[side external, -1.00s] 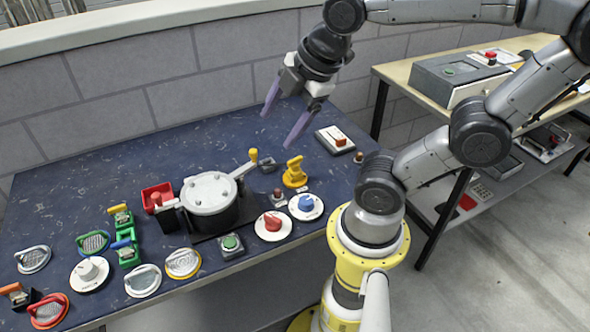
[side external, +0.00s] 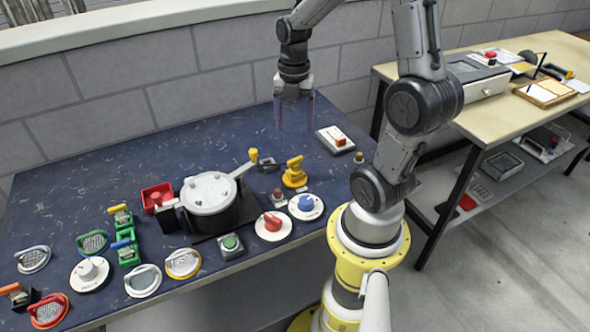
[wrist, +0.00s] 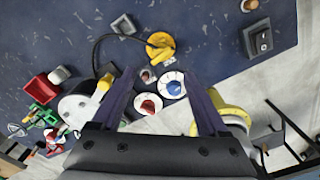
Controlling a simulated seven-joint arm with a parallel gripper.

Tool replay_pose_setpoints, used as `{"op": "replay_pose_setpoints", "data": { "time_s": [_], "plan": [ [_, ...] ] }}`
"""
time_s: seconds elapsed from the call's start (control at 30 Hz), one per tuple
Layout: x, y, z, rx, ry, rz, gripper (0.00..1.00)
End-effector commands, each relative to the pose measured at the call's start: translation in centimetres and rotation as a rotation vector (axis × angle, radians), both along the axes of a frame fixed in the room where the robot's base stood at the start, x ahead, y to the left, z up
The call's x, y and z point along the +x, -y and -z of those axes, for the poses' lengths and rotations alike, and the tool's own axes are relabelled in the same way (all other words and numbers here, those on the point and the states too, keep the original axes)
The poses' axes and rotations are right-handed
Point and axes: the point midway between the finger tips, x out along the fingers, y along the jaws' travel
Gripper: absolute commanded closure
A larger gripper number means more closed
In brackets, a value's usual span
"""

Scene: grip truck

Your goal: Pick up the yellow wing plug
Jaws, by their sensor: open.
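The yellow wing plug (side external: 294,173) stands upright on the blue worktop, right of the black pot-like device. In the wrist view the yellow plug (wrist: 161,46) is just beyond and between my fingertips. My gripper (side external: 294,117) points down above the back of the table, behind the plug and apart from it. Its purple fingers are spread with nothing between them. The gripper fingers also show in the wrist view (wrist: 159,80), well apart.
The lidded pot (side external: 209,195) has a yellow-tipped lever reaching near the plug. The table's back left is clear.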

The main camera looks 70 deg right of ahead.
Motion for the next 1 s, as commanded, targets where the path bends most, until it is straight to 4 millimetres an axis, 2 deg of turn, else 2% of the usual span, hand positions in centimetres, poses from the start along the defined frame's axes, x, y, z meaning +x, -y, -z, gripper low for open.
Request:
{"op": "replay_pose_setpoints", "data": {
  "time_s": [0.3,0.63,0.9,1.0],
  "plan": [
    [-0.1,-0.2,5.8,0.003,-0.005,-0.002,0.23],
    [-0.2,-0.3,8.5,0.002,-0.002,-0.002,0.23],
    [-0.4,-0.5,12.1,0.002,-0.002,-0.002,0.23],
    [-0.4,-0.5,12.7,0.000,0.000,-0.002,0.23]
  ]
}}
